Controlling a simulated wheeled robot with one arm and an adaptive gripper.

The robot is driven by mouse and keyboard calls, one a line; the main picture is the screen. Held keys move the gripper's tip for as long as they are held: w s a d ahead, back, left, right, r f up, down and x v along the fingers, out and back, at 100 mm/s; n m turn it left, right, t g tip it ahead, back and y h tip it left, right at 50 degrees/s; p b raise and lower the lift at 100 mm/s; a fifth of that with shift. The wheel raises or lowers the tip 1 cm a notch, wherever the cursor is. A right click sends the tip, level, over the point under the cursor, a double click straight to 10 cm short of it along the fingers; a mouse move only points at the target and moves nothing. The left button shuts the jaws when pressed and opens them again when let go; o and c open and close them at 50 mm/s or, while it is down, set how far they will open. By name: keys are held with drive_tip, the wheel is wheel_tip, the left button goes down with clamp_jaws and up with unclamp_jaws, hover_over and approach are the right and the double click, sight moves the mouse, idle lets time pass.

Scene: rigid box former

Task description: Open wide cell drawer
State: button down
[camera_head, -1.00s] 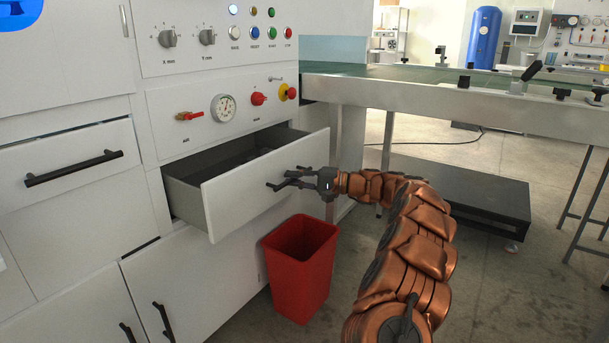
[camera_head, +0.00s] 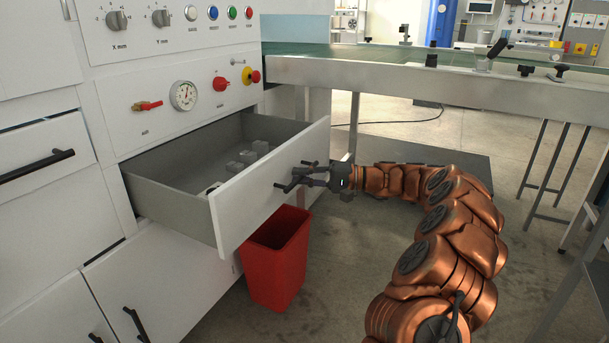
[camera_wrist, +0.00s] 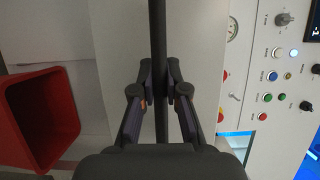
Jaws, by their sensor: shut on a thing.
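The wide cell drawer (camera_head: 262,199) is pulled well out of the white cabinet, below the panel with the gauge. Its grey inside shows, with several small grey blocks (camera_head: 248,157) and a small white and dark item near the front. My gripper (camera_head: 304,177) is at the drawer front, shut on the dark bar handle. In the wrist view the handle (camera_wrist: 159,60) runs up the picture between the two fingers of my gripper (camera_wrist: 159,95), against the pale drawer front (camera_wrist: 195,80). The fingers hide part of the handle in the head view.
A red bin (camera_head: 275,262) stands on the floor just under the drawer front. A closed drawer with a dark handle (camera_head: 38,165) is at left, with cabinet doors below. A metal-edged conveyor table (camera_head: 420,78) stands behind my arm. Floor to the right shows some free room.

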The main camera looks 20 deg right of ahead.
drive_tip(key=c, duration=1.2)
unclamp_jaws()
drive_tip(key=shift+d, duration=0.1)
drive_tip(key=v, duration=1.2)
drive_tip(key=shift+w, duration=0.1)
